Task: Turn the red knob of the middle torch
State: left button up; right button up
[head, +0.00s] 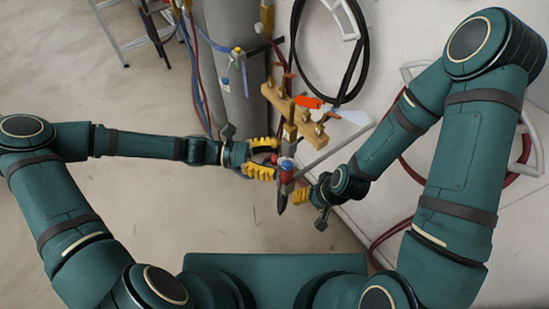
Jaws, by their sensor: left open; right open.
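A torch (282,198) hangs nozzle down below a brass-coloured rack (300,120), in the middle of the head view. A red knob (286,167) with some blue beside it shows on the torch. My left gripper (276,158) is open, its yellow fingers one above the other, just left of the red knob. I cannot tell if they touch it. My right gripper (301,188) is open, lower and to the right of the knob, close beside the torch. One of its fingers is mostly hidden. Other torches on the rack are hard to make out.
Grey cylinders (240,90) with a blue-handled valve and hoses stand behind, to the left. A black coiled hose (360,50) hangs on the white wall at the right.

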pick_arm(q)
jog(key=shift+d, duration=0.25)
grip_shut()
jog(key=shift+m+p, duration=0.65)
jog(key=shift+m, duration=1.05)
grip_release()
jog(key=shift+a, duration=0.1)
